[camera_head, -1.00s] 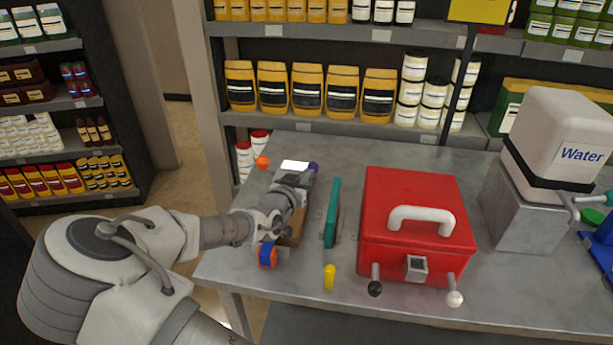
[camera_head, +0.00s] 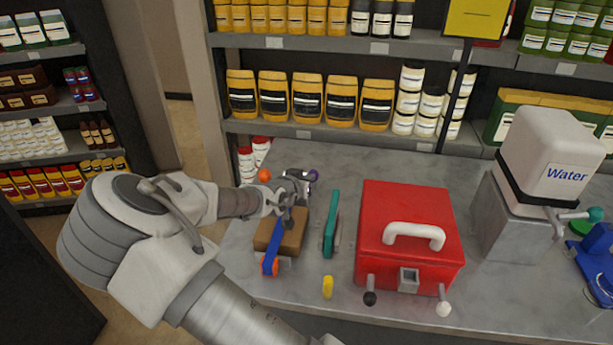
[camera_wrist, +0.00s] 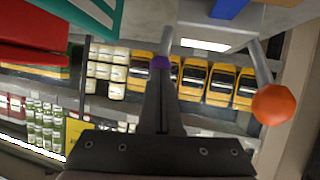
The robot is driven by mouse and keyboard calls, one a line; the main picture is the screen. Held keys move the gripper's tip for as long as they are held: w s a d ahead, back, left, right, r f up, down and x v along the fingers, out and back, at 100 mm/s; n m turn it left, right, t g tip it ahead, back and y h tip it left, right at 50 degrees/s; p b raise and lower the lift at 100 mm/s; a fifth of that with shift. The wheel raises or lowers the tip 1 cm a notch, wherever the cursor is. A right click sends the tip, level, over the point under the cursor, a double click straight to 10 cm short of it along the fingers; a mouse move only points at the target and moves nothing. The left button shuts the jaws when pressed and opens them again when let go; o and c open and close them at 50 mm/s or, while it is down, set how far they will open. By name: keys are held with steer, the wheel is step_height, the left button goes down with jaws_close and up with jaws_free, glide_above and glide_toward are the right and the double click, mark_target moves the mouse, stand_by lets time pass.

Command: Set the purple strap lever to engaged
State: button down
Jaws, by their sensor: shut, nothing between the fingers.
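The purple knob of the strap lever (camera_head: 313,174) sits at the back right of the strap fixture. In the wrist view the purple knob (camera_wrist: 160,62) is at the end of a short grey rod, right at my fingertips. My gripper (camera_head: 300,178) is shut and empty beside the knob; whether it touches is unclear. The closed fingers also show in the wrist view (camera_wrist: 160,75). A blue strap (camera_head: 283,232) runs over a brown block (camera_head: 268,232). The lever's base is partly hidden by my gripper.
An orange knob (camera_head: 265,175) stands on the fixture's back left, and also shows in the wrist view (camera_wrist: 272,104). A teal panel (camera_head: 330,224) and a red box (camera_head: 409,228) stand to the right. A yellow piece (camera_head: 327,287) lies in front.

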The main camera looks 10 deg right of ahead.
steer(key=w+r+g+p, duration=0.1)
steer(key=p, duration=0.1)
steer(key=w+d+r+g+y+p, duration=0.1)
steer(key=p, duration=0.2)
steer(key=shift+w+d+g, duration=0.1)
steer(key=shift+w+g, duration=0.15)
steer(key=shift+g, duration=0.05)
steer(key=shift+w+d+g+y+p, duration=0.3)
steer(key=shift+w+g+y+p, duration=0.35)
steer(key=shift+g+p, duration=0.1)
steer(key=shift+w+f, duration=0.15)
steer(key=shift+w, duration=0.15)
steer(key=shift+r+p, duration=0.35)
steer(key=shift+r, duration=0.5)
steer(key=shift+r, duration=0.1)
